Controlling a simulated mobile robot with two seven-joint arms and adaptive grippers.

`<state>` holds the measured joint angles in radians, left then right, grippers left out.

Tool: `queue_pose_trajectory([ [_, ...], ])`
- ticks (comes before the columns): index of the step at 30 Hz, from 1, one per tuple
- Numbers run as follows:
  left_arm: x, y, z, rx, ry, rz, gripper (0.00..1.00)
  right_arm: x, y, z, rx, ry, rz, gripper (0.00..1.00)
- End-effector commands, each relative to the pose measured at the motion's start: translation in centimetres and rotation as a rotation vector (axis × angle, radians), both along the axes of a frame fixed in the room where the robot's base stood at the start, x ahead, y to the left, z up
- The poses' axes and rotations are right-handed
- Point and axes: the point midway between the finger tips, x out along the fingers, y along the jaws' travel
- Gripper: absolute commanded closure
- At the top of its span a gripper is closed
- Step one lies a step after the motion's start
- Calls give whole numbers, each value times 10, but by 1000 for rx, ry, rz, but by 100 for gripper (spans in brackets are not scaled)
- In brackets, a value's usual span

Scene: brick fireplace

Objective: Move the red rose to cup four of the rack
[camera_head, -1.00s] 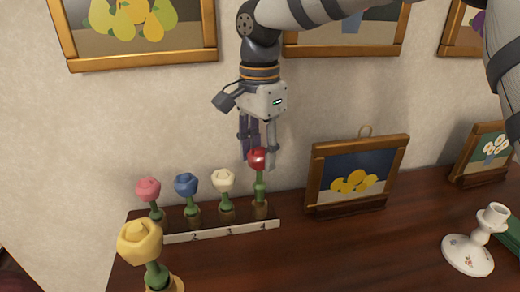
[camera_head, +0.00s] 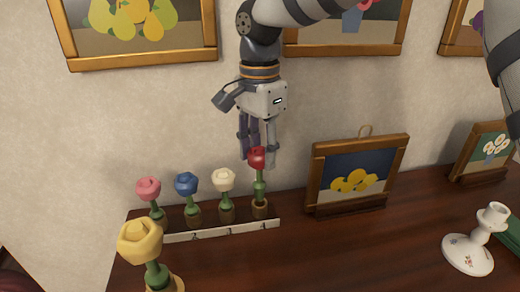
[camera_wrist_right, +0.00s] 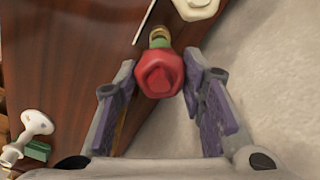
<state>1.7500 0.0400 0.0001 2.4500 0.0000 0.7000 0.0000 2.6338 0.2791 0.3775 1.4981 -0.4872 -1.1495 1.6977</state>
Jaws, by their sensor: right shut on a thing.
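The red rose (camera_head: 257,158) stands upright on its green stem in the rightmost cup (camera_head: 261,209) of the rack (camera_head: 222,230). The rack's labels are too small to read surely. My right gripper (camera_head: 257,162) comes down from above with its fingers around the rose's head. It is shut on the red rose, which shows between the fingers (camera_wrist_right: 160,95) in the right wrist view. A pink rose (camera_head: 149,189), a blue rose (camera_head: 187,184) and a white rose (camera_head: 223,180) stand in the other cups. My left gripper is not in view.
A yellow rose (camera_head: 141,242) stands in front of the rack's left end. A framed fruit picture (camera_head: 353,179) stands to the right, with a white candlestick (camera_head: 474,243) farther right. The wall is close behind. The table's middle front is clear.

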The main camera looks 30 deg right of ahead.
Motion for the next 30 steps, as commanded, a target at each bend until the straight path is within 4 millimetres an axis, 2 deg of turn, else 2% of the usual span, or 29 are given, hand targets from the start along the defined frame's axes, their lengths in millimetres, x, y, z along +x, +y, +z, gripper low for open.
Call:
queue_pose_trajectory([
  [30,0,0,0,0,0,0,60,0,0,-22,0,1,1,83],
])
